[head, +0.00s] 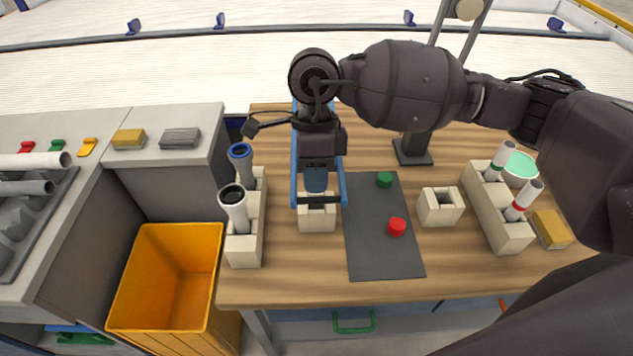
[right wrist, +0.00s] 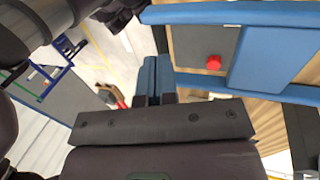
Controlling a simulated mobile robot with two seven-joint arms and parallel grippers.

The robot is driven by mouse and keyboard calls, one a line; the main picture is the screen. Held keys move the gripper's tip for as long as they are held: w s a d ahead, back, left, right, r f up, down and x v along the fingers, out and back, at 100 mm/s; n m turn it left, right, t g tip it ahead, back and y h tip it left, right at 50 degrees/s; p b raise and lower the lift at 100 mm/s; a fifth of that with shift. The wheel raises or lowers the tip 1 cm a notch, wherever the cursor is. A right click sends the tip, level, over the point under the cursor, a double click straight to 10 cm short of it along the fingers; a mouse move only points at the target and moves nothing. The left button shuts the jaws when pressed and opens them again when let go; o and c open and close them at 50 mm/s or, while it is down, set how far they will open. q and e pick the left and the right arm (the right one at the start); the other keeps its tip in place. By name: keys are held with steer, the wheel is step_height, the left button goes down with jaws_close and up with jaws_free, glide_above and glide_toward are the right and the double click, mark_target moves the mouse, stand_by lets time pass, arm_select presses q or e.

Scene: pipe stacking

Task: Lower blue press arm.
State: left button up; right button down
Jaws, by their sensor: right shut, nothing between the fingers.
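The blue press (head: 343,188) stands in the middle of the table. Its blue frame rises on both sides of my right gripper, above a beige block (head: 317,222). My right gripper (head: 318,163) points down at the press and hides much of its upper part and arm. In the right wrist view the closed fingers (right wrist: 157,72) sit beside the blue press bars (right wrist: 258,58), with nothing between them. I cannot tell whether the fingers touch the press arm. My left gripper is not in view.
A dark mat (head: 375,255) with a red cap (head: 396,226) and a green cap (head: 384,179) lies right of the press. A beige holder (head: 243,248) with two pipes stands left. Another holder (head: 512,240) stands right. An orange bin (head: 165,285) is at the front left.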

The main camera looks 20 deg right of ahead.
steer(key=s+a+v, duration=0.1)
steer(key=v, duration=1.1)
steer(key=shift+s+d+r, duration=0.15)
steer(key=shift+d+r, duration=0.2)
steer(key=shift+r, duration=0.05)
steer(key=shift+s, duration=0.1)
